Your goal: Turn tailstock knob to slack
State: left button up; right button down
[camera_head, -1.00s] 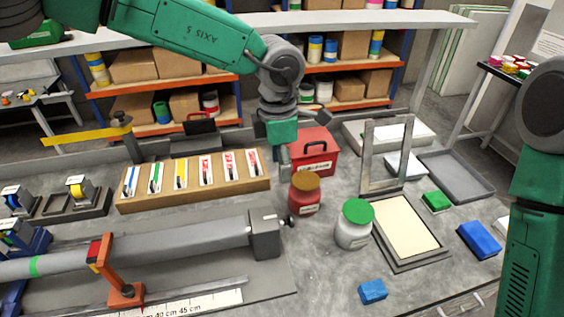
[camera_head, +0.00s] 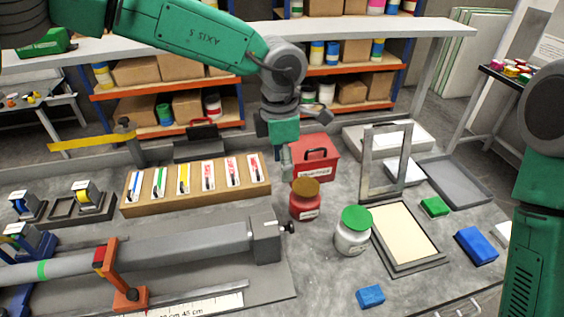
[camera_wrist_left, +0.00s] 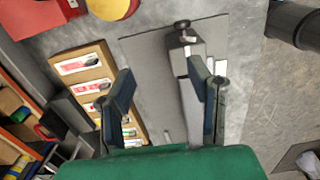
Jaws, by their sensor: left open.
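The tailstock (camera_head: 265,243) is a grey block at the right end of a long grey tube on the bench. Its small dark knob (camera_head: 289,228) sticks out to the right. In the left wrist view the knob (camera_wrist_left: 183,25) shows at the top, beyond the fingertips. My left gripper (camera_head: 285,165) hangs above and behind the knob, between the card rack and the red toolbox. It is open and empty, apart from the knob; its two fingers show spread in the left wrist view (camera_wrist_left: 162,85). My right gripper is out of view.
A red jar (camera_head: 305,200) with a brown lid stands close to the knob. A white jar (camera_head: 352,232) with a green lid, a red toolbox (camera_head: 322,168) and the wooden card rack (camera_head: 200,199) stand around it.

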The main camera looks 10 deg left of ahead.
pick_arm(q)
notch_tip(320, 180, up, 12)
jog(key=a, duration=0.1)
jog(key=shift+f, duration=0.2)
